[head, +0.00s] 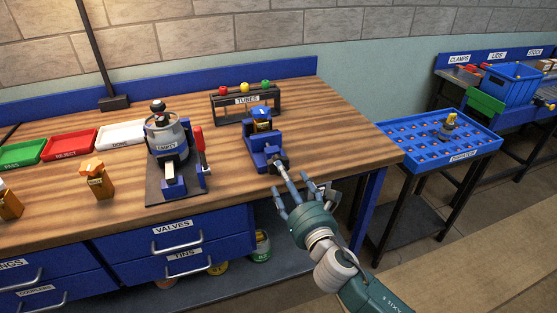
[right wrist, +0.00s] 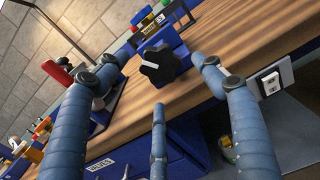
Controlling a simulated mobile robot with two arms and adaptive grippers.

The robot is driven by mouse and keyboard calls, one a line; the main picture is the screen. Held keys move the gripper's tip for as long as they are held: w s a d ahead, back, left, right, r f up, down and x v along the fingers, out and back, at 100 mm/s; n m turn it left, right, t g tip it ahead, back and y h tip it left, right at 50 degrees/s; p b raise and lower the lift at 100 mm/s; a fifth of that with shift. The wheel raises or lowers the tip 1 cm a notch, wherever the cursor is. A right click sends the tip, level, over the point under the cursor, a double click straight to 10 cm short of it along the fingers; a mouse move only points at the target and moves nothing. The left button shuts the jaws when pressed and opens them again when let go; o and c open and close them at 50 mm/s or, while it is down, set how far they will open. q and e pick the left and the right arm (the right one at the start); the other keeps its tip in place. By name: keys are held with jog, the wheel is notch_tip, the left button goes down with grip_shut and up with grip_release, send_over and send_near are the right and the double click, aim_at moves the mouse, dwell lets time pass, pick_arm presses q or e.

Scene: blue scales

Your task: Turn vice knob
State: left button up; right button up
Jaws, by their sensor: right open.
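The blue vice (head: 258,150) stands at the front edge of the wooden bench, with a dark and yellow piece in its jaws. Its knob (head: 279,162) faces the front of the bench. In the right wrist view the knob (right wrist: 158,66) is black and lobed, in the upper middle. My right gripper (head: 291,190) is open and empty in front of the bench edge, close to the knob. In the right wrist view its fingers (right wrist: 158,86) are spread to the left, right and below the knob, and appear apart from it. My left gripper is not in view.
A clamp fixture with a grey canister (head: 168,137) and a red handle (head: 197,139) stands left of the vice. The TUBES rack (head: 246,103) is behind it. Drawers (head: 176,246) lie below the bench top. A blue perforated tray (head: 420,155) stands to the right.

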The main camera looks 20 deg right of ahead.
jog(key=w, duration=0.7)
jog(key=shift+w+a, duration=0.2)
jog(key=shift+a, duration=0.05)
